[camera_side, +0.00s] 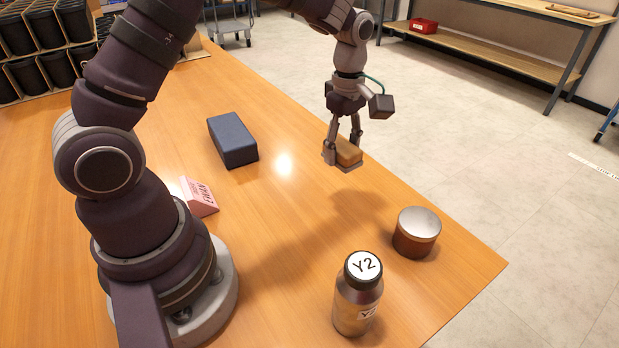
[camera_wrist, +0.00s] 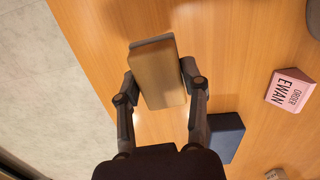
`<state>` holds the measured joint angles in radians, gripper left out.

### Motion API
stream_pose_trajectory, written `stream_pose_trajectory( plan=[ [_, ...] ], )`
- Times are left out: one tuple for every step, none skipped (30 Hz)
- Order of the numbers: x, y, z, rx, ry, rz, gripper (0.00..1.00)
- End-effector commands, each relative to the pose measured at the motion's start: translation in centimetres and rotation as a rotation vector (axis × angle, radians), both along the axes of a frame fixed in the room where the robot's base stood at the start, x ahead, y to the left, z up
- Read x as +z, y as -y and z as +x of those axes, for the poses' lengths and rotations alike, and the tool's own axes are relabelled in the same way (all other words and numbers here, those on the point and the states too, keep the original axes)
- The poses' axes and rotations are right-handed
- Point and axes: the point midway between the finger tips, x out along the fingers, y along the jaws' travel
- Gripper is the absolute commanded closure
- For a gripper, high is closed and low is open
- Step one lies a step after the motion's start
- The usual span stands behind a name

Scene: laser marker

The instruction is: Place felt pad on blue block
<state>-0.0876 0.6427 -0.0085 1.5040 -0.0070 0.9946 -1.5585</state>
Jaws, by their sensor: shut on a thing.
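The felt pad (camera_side: 348,153) has a tan-brown back with a grey layer beneath it. My gripper (camera_side: 342,147) is shut on its sides and holds it in the air near the table's far right edge. In the wrist view the pad (camera_wrist: 160,75) sits between the two fingers, its grey layer showing at one end. The blue block (camera_side: 233,140) lies on the table to the left of my gripper, apart from the pad. In the wrist view the block (camera_wrist: 226,137) is partly hidden behind a finger.
A pink name sign (camera_side: 199,197) stands near my base. A brown jar with a silver lid (camera_side: 416,232) and a metal bottle marked Y2 (camera_side: 358,297) stand toward the front right. The table (camera_side: 285,235) is clear between the block and the jar. Black bins (camera_side: 45,45) fill the back left.

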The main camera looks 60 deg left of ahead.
Motion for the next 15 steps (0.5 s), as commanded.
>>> stream_pose_trajectory(
  plan=[
    [0.4, -0.8, -0.3, 0.043, 0.002, -0.002, 0.88],
    [0.6, -1.4, -0.7, 0.081, 0.001, -0.003, 0.88],
    [0.7, -2.3, -1.3, 0.145, 0.000, -0.006, 0.88],
    [0.8, -3.2, -1.9, 0.201, -0.001, -0.008, 0.88],
    [0.9, -4.1, -2.6, 0.265, 0.001, -0.010, 0.88],
    [1.0, -5.3, -3.6, 0.357, 0.001, -0.012, 0.88],
    [1.0, -6.2, -4.5, 0.428, 0.002, -0.014, 0.88],
    [1.1, -7.0, -5.4, 0.503, 0.002, -0.015, 0.88],
    [1.1, -8.1, -6.8, 0.609, 0.002, -0.016, 0.88],
    [1.2, -8.9, -7.9, 0.691, 0.002, -0.017, 0.88],
    [1.2, -9.6, -9.1, 0.776, 0.003, -0.017, 0.88],
    [1.2, -10.3, -10.7, 0.889, 0.004, -0.016, 0.88],
    [1.2, -10.8, -11.9, 0.973, 0.005, -0.015, 0.88],
    [1.1, -11.2, -13.0, 1.053, 0.005, -0.014, 0.88],
    [1.1, -11.5, -14.5, 1.152, 0.004, -0.012, 0.88]
  ],
)
